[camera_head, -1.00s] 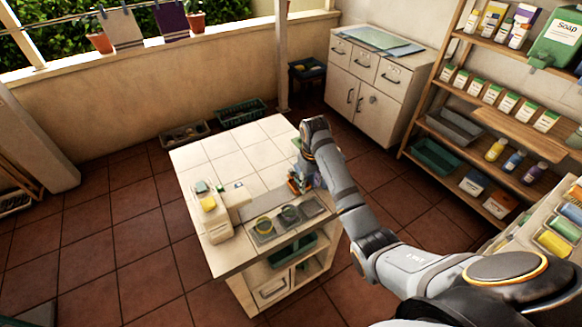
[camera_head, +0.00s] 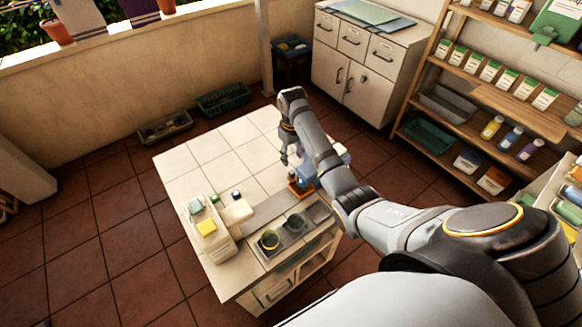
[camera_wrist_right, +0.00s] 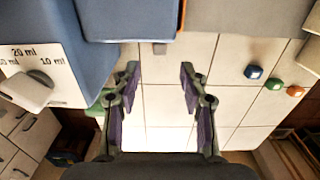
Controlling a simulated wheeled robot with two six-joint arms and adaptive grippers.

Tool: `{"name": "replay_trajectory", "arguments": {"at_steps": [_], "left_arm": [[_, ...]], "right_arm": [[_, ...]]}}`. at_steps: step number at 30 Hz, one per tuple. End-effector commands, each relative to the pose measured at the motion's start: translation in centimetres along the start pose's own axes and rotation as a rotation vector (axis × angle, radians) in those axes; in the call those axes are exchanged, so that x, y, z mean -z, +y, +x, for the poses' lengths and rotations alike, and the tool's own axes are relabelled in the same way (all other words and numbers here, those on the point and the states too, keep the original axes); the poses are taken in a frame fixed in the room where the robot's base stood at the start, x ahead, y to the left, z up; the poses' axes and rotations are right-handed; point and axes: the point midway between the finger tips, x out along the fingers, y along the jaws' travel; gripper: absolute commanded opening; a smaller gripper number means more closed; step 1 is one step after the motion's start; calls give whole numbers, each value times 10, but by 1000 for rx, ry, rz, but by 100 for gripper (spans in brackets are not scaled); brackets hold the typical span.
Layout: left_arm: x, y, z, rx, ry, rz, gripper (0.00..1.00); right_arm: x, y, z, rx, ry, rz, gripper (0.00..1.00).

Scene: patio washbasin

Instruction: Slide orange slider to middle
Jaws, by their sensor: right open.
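Small coloured pieces lie on the white tiles at the right of the right wrist view: a blue one, a green one and an orange one (camera_wrist_right: 295,91). I cannot tell whether the orange one is the slider. An orange-brown part (camera_head: 300,187) also shows at the foot of a blue dispenser (camera_head: 322,174) in the head view. The dispenser (camera_wrist_right: 125,20) fills the top left of the wrist view. My right gripper (camera_head: 289,160) is open and empty above the tiled top, beside the dispenser. Its fingers (camera_wrist_right: 159,75) are spread with only tiles between them. My left gripper is out of view.
The tiled counter (camera_head: 205,150) is clear at its far side. A beige device with a yellow pad (camera_head: 206,227) stands at its left. A panel marked in ml (camera_wrist_right: 40,65) adjoins the dispenser.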

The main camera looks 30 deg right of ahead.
Motion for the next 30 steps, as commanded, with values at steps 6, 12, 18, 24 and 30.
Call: {"name": "replay_trajectory", "arguments": {"at_steps": [6, 12, 18, 24, 30], "left_arm": [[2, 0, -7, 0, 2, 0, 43], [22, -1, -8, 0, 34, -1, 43], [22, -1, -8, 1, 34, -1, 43], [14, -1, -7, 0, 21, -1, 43], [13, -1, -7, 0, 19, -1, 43]], "right_arm": [[-1, -1, 46, 1, -4, -1, 43], [0, -1, 74, 1, -1, 0, 43], [0, 0, 80, 0, 0, 0, 43], [0, 0, 79, 0, 0, 0, 35], [0, 0, 79, 0, 0, 0, 8]]}}
